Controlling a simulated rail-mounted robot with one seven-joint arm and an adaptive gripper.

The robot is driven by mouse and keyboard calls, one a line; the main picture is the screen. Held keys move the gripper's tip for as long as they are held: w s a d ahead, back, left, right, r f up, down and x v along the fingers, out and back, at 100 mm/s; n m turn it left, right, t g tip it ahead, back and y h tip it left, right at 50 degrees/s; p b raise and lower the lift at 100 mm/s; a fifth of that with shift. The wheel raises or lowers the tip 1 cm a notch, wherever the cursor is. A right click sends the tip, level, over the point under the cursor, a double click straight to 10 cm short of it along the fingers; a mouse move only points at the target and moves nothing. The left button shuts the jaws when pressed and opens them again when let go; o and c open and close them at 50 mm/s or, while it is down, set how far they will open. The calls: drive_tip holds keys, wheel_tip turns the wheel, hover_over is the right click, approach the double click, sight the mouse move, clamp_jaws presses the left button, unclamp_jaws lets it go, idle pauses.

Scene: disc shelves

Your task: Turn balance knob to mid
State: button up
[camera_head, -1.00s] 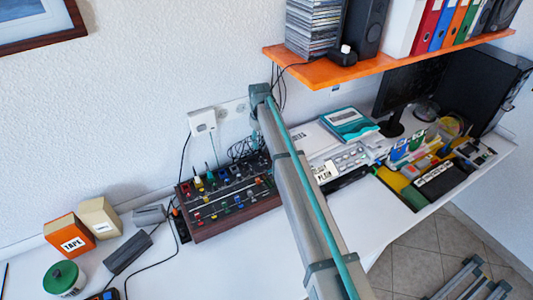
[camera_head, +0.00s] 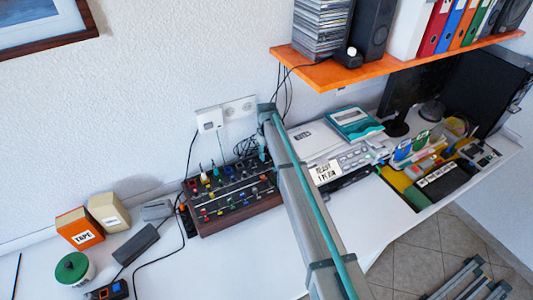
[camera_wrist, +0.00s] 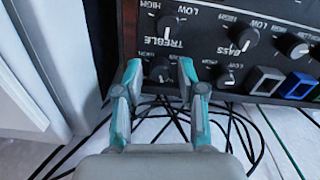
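The knob panel (camera_wrist: 262,22) is black, with a wooden side (camera_wrist: 129,30); its printed words look upside down in the wrist view. I read TREBLE and BASS beside two dark knobs, and HIGH and LOW; I cannot read the word balance. A dark knob (camera_wrist: 160,70) is between my fingertips, its name not legible. Another dark knob (camera_wrist: 231,74) is to its right. My gripper (camera_wrist: 161,71) is open, with one teal-edged finger on each side of the knob; I cannot tell if they touch it. In the head view the mixer (camera_head: 238,219) stands on the desk.
Loose black cables (camera_wrist: 245,130) lie under my gripper. Blue and green square buttons are at the panel's right. In the head view, an orange shelf (camera_head: 330,78) hangs above the desk. A tape box (camera_head: 80,229) and a green-lidded jar (camera_head: 73,270) are at left.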

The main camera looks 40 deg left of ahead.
sight(266, 154)
clamp_jaws()
drive_tip(key=shift+f+m+b, duration=0.2)
drive_tip(key=shift+m+b, duration=0.65)
drive_tip(key=shift+m, duration=0.05)
drive_tip(key=shift+r+m+b, duration=0.25)
drive_tip(key=shift+m+b, duration=0.45)
drive_tip(key=shift+m, duration=0.7)
drive_tip(key=shift+o, duration=1.4)
unclamp_jaws()
wheel_tip(266, 154, up, 12)
